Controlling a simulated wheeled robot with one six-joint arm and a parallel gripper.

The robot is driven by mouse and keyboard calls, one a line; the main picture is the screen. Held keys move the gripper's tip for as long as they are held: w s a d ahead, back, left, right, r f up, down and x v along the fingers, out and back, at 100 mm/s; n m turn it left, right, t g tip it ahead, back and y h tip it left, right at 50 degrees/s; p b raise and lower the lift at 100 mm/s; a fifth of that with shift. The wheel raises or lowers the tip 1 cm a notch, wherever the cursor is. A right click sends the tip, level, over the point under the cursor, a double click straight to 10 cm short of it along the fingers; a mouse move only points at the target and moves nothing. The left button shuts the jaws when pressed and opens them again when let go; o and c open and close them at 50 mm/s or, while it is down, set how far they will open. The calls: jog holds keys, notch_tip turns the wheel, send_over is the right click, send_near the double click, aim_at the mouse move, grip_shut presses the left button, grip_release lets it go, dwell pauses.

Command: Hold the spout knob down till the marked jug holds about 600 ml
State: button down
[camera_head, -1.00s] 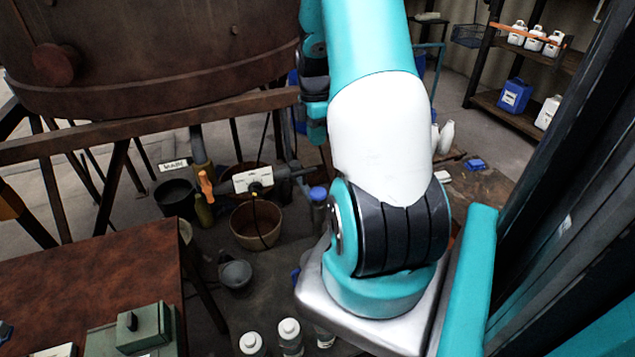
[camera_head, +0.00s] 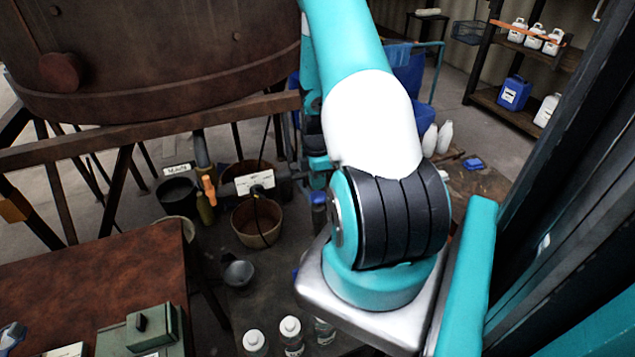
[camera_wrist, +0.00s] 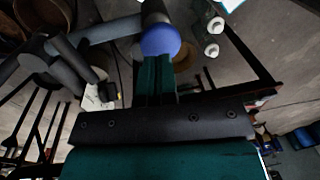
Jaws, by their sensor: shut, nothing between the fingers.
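The blue round spout knob (camera_wrist: 160,40) sits on a grey pipe end in the wrist view. It also shows in the head view (camera_head: 318,198) as a blue cap beside my arm. My gripper (camera_wrist: 156,60) is shut and empty, its dark green fingers pointing at the knob. The fingertips overlap the knob's lower edge in the wrist view; I cannot tell whether they touch it. I cannot make out the marked jug or its level. A brownish round shape (camera_wrist: 184,57) shows partly behind the knob, too dark to identify.
A rusty vat (camera_head: 160,60) stands on a brown frame at the upper left. Pipework with a white tag (camera_head: 255,181) and an orange handle (camera_head: 208,188) hangs above a tan bucket (camera_head: 257,222). A rusty table (camera_head: 90,270) fills the lower left. White-capped bottles (camera_head: 291,328) stand low in front.

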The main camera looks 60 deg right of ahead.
aim_at(318, 195)
jog(key=shift+s+a+f+p, duration=0.1)
jog(key=shift+f+p, duration=0.2)
jog(key=shift+f, duration=0.8)
notch_tip(318, 195, down, 2)
jog(key=shift+f+b, duration=0.1)
jog(key=shift+b, duration=1)
jog(key=shift+s+a+f, duration=0.2)
jog(key=shift+f, duration=0.05)
jog(key=shift+f+b, duration=0.1)
jog(key=shift+b, duration=0.2)
jog(key=r+p, duration=0.1)
jog(key=r, duration=0.1)
jog(key=r+p, duration=0.1)
jog(key=r, duration=0.1)
jog(key=d+r+p, duration=0.1)
jog(key=r+p, duration=0.1)
jog(key=shift+w, duration=0.35)
notch_tip(318, 195, up, 9)
jog(key=b, duration=0.3)
jog(key=shift+w+d+r+b, duration=0.2)
jog(key=shift+w+d+b, duration=0.1)
jog(key=shift+w+d, duration=0.1)
